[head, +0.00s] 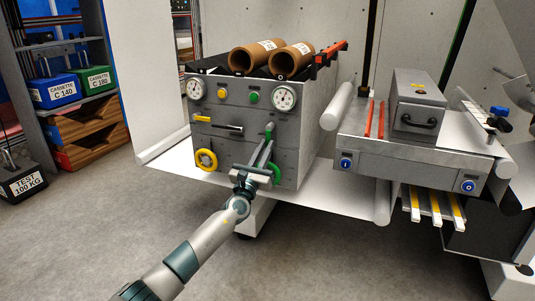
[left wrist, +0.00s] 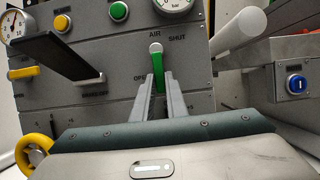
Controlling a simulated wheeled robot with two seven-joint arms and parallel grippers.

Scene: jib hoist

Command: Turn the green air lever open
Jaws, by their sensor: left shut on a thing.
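The green air lever (left wrist: 157,68) is on the grey front panel, under the word AIR, in the left wrist view. Its pale pivot is at the top and its green handle points down, with SHUT to the upper right and a partly hidden OPEN label to the lower left. My left gripper (left wrist: 160,80) is shut on the handle, one finger on each side. In the head view the lever (head: 269,131) shows as a small green piece just beyond the fingertips of my left gripper (head: 265,146). My right gripper is not in view.
The panel also carries two dials, a yellow button (head: 222,93), a green button (head: 253,97), a dark bar handle (head: 228,128), a yellow handwheel (head: 206,160) and a green handwheel (head: 275,174). Two brown rolls (head: 255,56) lie on top. A second bench (head: 420,150) stands right.

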